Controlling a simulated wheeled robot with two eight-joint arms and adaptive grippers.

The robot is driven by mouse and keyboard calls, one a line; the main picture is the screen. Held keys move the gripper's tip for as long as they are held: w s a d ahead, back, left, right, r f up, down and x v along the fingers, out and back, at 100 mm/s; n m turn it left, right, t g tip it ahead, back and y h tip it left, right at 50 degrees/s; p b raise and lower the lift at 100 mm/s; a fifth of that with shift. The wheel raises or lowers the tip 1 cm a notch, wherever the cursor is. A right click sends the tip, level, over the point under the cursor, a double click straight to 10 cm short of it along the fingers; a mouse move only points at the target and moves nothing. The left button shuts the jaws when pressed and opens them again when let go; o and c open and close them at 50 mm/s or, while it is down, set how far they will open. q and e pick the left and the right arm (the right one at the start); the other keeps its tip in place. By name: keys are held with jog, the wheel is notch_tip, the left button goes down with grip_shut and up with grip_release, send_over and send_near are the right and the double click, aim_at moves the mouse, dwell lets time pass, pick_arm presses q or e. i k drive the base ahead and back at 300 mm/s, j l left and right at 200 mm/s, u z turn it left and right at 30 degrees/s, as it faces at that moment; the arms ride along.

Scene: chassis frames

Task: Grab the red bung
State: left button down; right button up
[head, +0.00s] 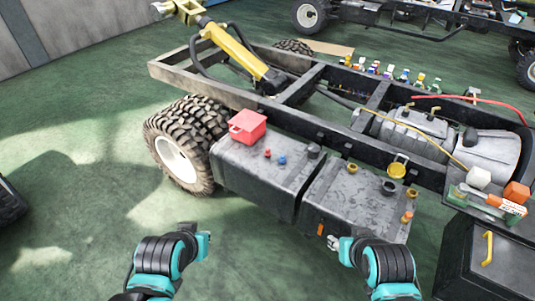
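A small red bung (267,153) stands on top of the left dark tank (250,172), just left of a small blue bung (282,160). My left gripper (205,243) is below and left of that tank, over the green floor, apart from the red bung. My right gripper (334,243) is in front of the right dark tank (350,202), also well away from the bung. Both grippers are small and seen from behind, so their fingers are unclear. I see nothing held in either.
A red box-like container (248,125) sits on the left tank's back corner. A large tyre (188,150) stands left of it. A yellow cup-like part (396,171) and orange caps (407,217) are on the right tank. A dark cabinet (485,262) stands at the right.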

aim_at(268, 153)
jog(key=i+u, duration=0.25)
jog(key=i, duration=0.15)
jog(key=i+l+u, duration=0.2)
jog(key=i, duration=0.2)
jog(key=i+l+u, duration=0.25)
jog(key=i, duration=0.1)
